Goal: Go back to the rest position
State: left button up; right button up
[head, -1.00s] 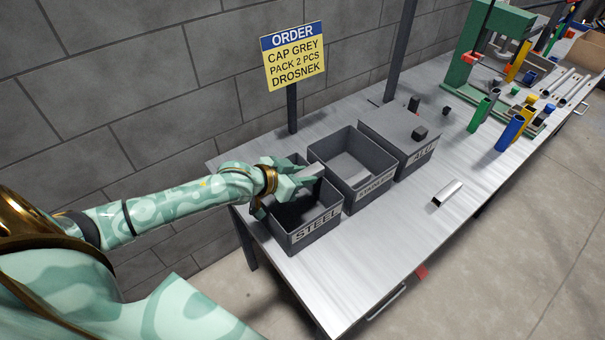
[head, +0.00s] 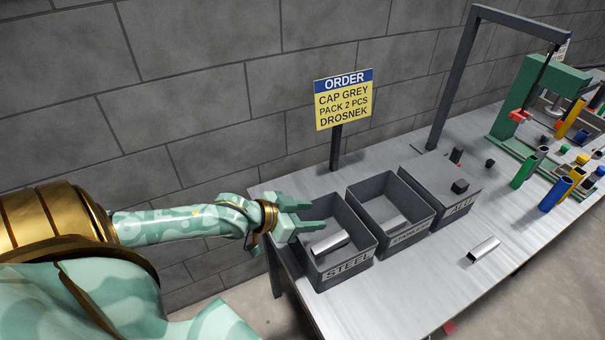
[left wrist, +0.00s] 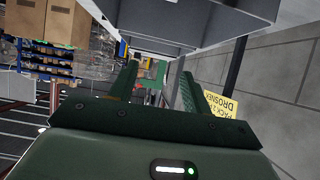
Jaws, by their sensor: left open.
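My left gripper (head: 310,213) is open and empty at the left rim of the STEEL bin (head: 350,266), a dark grey open box. A silver tube (head: 330,243) lies inside that bin, apart from the fingers. In the left wrist view my open fingers (left wrist: 155,85) point away with nothing between them. My right gripper is not in view.
Beside the STEEL bin stand an open grey bin (head: 410,239) and a closed ALU box (head: 455,212). The ORDER sign (head: 343,100) rises behind them. A green press (head: 510,110) stands farther right.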

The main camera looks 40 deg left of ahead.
pick_arm(q)
jog(key=shift+v, duration=0.8)
